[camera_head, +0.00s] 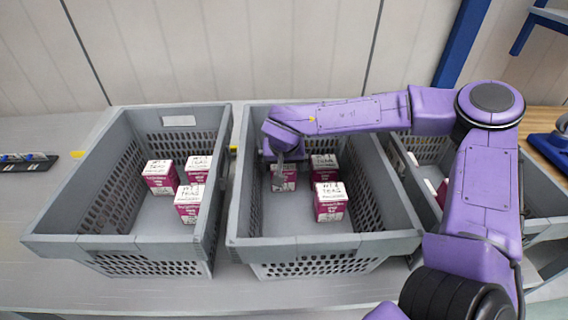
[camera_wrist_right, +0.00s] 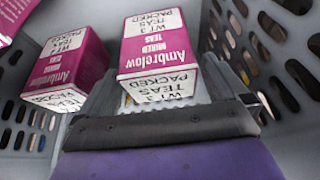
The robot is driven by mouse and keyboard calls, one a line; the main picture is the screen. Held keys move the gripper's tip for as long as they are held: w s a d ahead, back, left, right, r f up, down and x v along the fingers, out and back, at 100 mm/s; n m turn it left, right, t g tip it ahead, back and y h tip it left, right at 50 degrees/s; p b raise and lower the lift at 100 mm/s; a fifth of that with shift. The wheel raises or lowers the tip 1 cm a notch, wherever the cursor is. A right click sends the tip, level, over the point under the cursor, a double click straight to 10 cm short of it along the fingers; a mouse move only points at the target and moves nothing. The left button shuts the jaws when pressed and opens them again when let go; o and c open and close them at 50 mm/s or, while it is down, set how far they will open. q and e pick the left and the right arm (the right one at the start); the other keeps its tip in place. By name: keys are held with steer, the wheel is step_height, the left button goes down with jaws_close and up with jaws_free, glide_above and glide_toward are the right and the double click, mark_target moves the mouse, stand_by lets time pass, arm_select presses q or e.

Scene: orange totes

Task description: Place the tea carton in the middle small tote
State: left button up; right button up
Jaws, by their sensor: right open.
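The middle grey tote (camera_head: 305,243) holds three white-and-magenta tea cartons: one at the left (camera_head: 284,181), one at the back right (camera_head: 323,165) and one at the front right (camera_head: 330,203). My right gripper (camera_head: 279,163) reaches down into this tote, over the left carton, and is open. In the right wrist view, a carton labelled Ambrelow (camera_wrist_right: 158,58) is right at the gripper's mouth; whether both fingers are around it is unclear. A second carton (camera_wrist_right: 68,70) lies left of it. My left gripper is out of view.
The left grey tote (camera_head: 125,243) holds three similar cartons (camera_head: 188,203). The right grey tote (camera_head: 545,228) is partly hidden behind my right arm, with part of a carton (camera_head: 442,192) showing. Perforated tote walls stand close around the gripper.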

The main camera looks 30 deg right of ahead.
steer(key=v, duration=1.2)
steer(key=shift+r, duration=0.15)
